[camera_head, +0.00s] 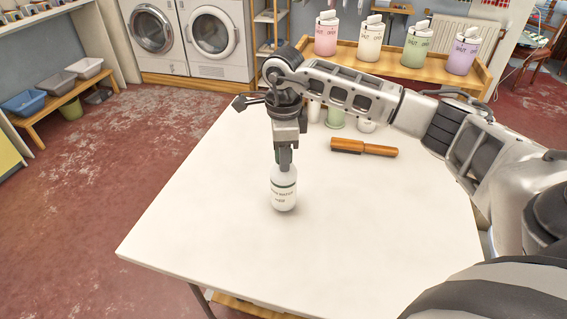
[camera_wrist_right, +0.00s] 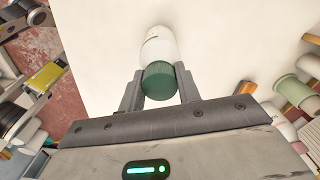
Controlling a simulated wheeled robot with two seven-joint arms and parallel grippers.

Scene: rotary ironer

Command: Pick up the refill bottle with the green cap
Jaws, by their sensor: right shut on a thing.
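The refill bottle is white with a printed label and a green cap. In the head view the bottle (camera_head: 284,191) hangs upright under my right gripper (camera_head: 284,166), over the middle of the white table (camera_head: 220,220). In the right wrist view the green cap (camera_wrist_right: 159,81) sits between the two fingers of my right gripper (camera_wrist_right: 158,92), with the white bottle body (camera_wrist_right: 160,44) beyond it. The right gripper is shut on the cap. I cannot tell whether the bottle's base touches the table.
White and green containers (camera_head: 336,118) stand at the back, partly behind my arm. Several colored dispensers (camera_head: 417,45) stand on a wooden shelf beyond. The table's left and front are clear.

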